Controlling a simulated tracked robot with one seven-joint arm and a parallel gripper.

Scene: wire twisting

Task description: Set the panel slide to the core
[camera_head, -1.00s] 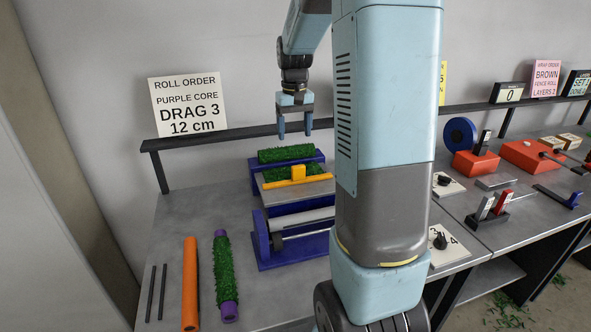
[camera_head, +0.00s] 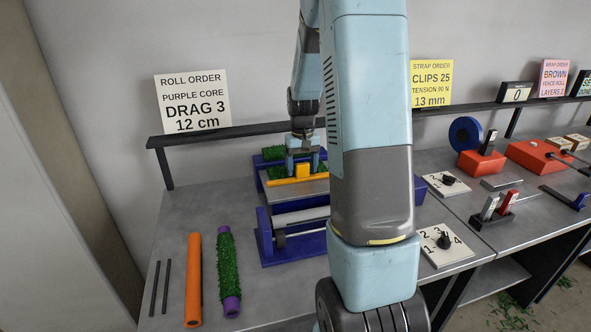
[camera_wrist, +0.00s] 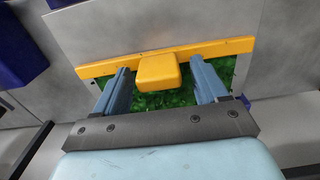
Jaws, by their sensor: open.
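The yellow panel slide (camera_head: 280,182) is a bar with a raised block-shaped knob. It lies across a grey plate (camera_head: 312,189) on the blue machine, with green turf under it. In the wrist view the slide's knob (camera_wrist: 158,73) sits between my two fingers, with a gap on each side. My gripper (camera_head: 303,168) is open and low over the slide; its gap also shows in the wrist view (camera_wrist: 160,85). A roll of green turf on a purple core (camera_head: 231,307) lies left of the machine. The purple core shows at both ends.
An orange tube (camera_head: 193,280) and two thin dark rods (camera_head: 160,288) lie on the table at the left. A white sign (camera_head: 193,102) reads purple core, drag 3, 12 cm. A dial marked with numbers (camera_head: 444,243) is at the right. My arm hides the machine's right part.

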